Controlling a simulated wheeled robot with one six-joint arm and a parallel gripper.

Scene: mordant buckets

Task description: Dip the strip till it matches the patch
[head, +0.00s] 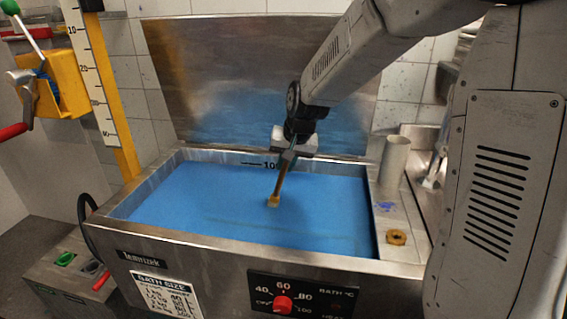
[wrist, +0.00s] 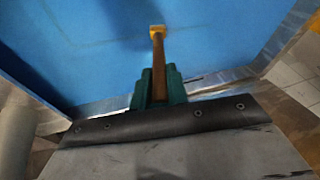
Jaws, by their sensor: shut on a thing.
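My gripper (head: 288,157) is above the middle of the blue bath (head: 190,207), shut on a thin brown stick (head: 279,182) that slants down. Its dull-yellow end (head: 273,201) is at the blue surface. In the wrist view the green fingers of my gripper (wrist: 160,82) grip the brown stick (wrist: 159,55), and its yellow end (wrist: 157,30) meets the blue. No separate strip shows; anything below the surface is hidden. A small blue mark (head: 385,206) lies on the metal ledge at the right; I cannot tell if it is the patch.
The steel tank (head: 200,248) has a raised lid (head: 215,75) behind. A grey upright tube (head: 394,160) and a yellow-brown ring (head: 396,237) stand on the right ledge. A control panel with a red knob (head: 283,304) is in front. A yellow post with a scale (head: 110,100) rises at left.

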